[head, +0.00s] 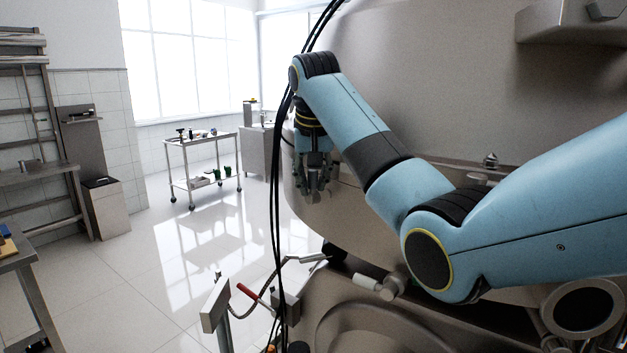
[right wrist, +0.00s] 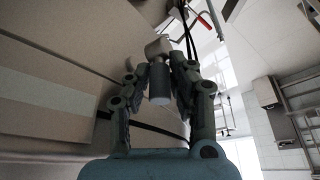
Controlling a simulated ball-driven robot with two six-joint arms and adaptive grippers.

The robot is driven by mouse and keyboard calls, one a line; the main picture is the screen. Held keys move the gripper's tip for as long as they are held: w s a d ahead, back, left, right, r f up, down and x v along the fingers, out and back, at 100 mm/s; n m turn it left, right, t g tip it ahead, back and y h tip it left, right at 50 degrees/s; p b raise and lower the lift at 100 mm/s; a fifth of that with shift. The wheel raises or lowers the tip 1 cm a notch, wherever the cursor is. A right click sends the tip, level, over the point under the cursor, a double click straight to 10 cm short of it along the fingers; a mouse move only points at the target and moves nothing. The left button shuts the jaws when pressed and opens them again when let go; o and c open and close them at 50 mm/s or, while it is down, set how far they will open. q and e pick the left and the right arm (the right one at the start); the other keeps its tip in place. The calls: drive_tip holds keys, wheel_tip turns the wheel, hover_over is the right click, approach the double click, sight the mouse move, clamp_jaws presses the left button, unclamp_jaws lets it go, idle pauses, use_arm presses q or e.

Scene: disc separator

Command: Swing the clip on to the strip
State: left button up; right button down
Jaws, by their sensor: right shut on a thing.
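My right gripper (head: 315,192) hangs with its fingers pointing down beside the curved metal side of the big machine (head: 420,60). It is shut on a small metal piece, which I take to be the clip; its outline is mostly hidden by the fingers. In the right wrist view the two jointed fingers of the right gripper (right wrist: 160,72) stand on either side of a grey cylinder (right wrist: 158,85) with a pale rounded head; I cannot tell its distance from the fingers. I cannot make out the strip for certain. My left gripper does not show.
Below is a metal fitting with a pale cylinder (head: 367,283). A post with a grey box (head: 215,303) and a red handle (head: 250,292) stand at the lower left. Black cables (head: 276,190) hang left of the gripper. A wheeled cart (head: 203,143) stands far back; the floor between is clear.

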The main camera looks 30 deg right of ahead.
drive_tip(key=c, duration=1.2)
unclamp_jaws()
drive_tip(key=shift+w, duration=0.15)
drive_tip(key=shift+r, duration=0.25)
wheel_tip(320, 180, up, 9)
drive_tip(key=shift+r, duration=0.2)
drive_tip(key=shift+f, duration=0.1)
